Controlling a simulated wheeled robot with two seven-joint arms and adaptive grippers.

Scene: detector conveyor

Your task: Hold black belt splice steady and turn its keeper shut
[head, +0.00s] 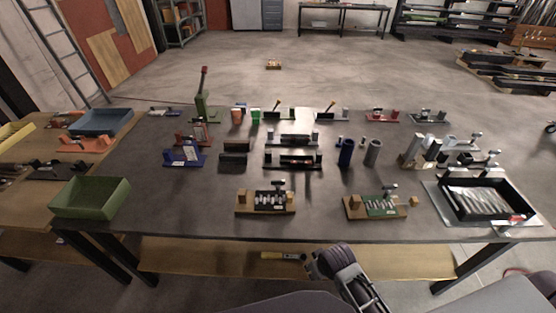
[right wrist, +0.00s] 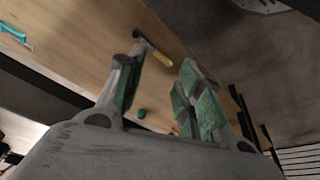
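The black belt splice (head: 267,200) sits on a wooden base near the front edge of the dark table, left of centre. It has pale rungs across its middle and a small dark knob-like part, seemingly its keeper (head: 278,184), at its back right. Whether the keeper is turned cannot be told. A similar green splice (head: 383,207) stands to its right. My right gripper (head: 313,266) is low in front of the table, apart from both splices. In the right wrist view its fingers (right wrist: 162,60) are spread with nothing between them. My left gripper is not in view.
A yellow-handled hammer (head: 278,256) lies on the lower shelf (head: 200,250). A green bin (head: 90,197) stands on the left and a black tray (head: 487,202) on the right. Several fixtures fill the back. The tabletop between the splices is clear.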

